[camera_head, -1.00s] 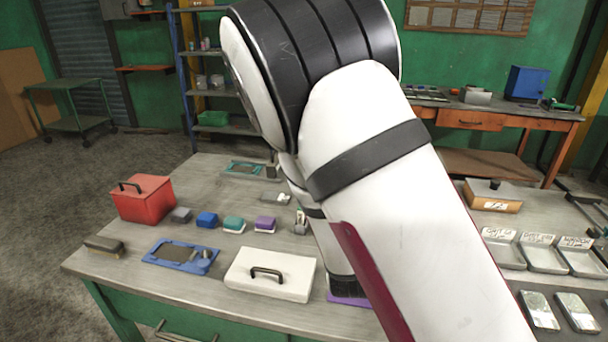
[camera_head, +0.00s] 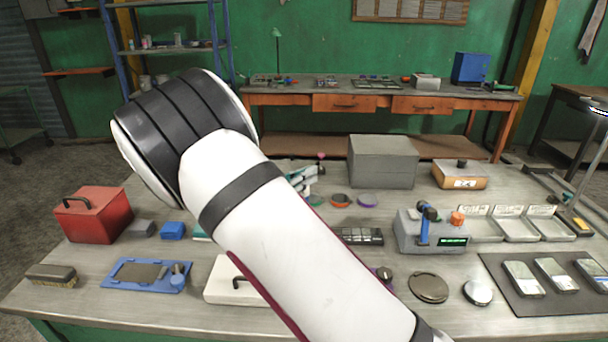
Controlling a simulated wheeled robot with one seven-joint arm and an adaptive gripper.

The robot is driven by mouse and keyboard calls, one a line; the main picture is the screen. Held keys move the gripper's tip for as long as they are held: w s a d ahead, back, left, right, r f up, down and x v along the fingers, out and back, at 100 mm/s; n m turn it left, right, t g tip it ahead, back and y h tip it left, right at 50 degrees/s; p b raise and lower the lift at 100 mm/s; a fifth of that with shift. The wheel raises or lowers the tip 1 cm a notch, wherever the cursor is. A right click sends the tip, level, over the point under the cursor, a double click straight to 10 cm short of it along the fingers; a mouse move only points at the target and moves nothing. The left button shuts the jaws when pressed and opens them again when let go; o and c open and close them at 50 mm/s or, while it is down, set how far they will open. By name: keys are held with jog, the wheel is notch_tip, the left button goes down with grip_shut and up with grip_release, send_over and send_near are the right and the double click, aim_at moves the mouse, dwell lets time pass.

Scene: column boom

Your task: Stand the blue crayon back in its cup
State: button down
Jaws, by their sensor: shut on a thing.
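I cannot make out the blue crayon or its cup in the head view. My white arm with black bands crosses the middle of the picture and covers part of the table (camera_head: 330,323). My gripper is hidden behind the arm, so its hold does not show. A small white and dark green cluster (camera_head: 306,178) shows just right of the arm with a pink tip above it; I cannot tell what it is.
Left of the arm are a red box (camera_head: 96,216), a brush (camera_head: 51,275), a blue tray (camera_head: 125,272) and a partly covered white case (camera_head: 222,285). To the right are a grey box (camera_head: 383,162), a grey device (camera_head: 412,238) and a dark mat (camera_head: 510,300).

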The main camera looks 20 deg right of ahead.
jog(key=shift+f+b, duration=1.9)
jog(key=shift+f, duration=2.45)
jog(key=c, duration=1.5)
grip_release()
jog(key=v, duration=1.2)
